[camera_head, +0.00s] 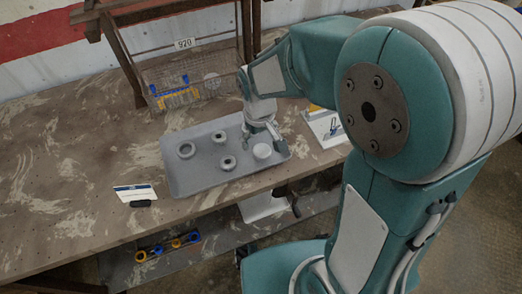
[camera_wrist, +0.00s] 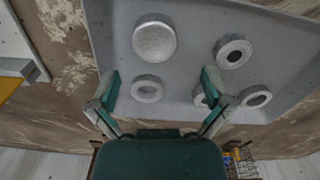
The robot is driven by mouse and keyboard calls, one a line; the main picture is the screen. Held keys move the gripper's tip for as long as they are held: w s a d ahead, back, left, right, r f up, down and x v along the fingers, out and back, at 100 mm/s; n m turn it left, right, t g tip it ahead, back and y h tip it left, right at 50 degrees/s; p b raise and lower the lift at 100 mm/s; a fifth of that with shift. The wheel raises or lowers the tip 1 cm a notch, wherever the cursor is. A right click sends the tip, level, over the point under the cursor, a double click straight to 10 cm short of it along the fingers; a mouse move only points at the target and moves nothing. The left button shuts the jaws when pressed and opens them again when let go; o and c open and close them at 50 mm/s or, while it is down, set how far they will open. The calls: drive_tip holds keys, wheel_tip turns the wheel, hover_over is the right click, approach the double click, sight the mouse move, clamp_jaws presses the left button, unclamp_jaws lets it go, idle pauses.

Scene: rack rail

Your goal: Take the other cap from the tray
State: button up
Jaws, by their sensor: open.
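A grey tray (camera_head: 178,181) lies on the workbench. A pale, solid round cap (camera_head: 262,151) sits at its right end; it also shows in the wrist view (camera_wrist: 154,40), beyond my fingertips. My gripper (camera_head: 261,132) is open and empty over the tray's right part, behind the cap. In the wrist view one ring (camera_wrist: 148,89) lies between the fingers, and the right finger partly hides another ring (camera_wrist: 203,95).
A white stand (camera_head: 327,127) is to the right. A small card in a dark holder (camera_head: 137,194) stands front left. The bench's left side is clear.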

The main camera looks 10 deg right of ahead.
sight(263, 151)
drive_tip(key=f, duration=0.2)
drive_tip(key=d+f, duration=0.1)
drive_tip(key=f, duration=0.1)
drive_tip(key=shift+s, duration=0.25)
drive_tip(key=shift+f, duration=0.35)
drive_tip(key=shift+a, duration=0.1)
drive_tip(key=shift+c, duration=0.3)
drive_tip(key=c, duration=0.9)
drive_tip(key=shift+c, duration=0.2)
drive_tip(key=shift+r, duration=0.15)
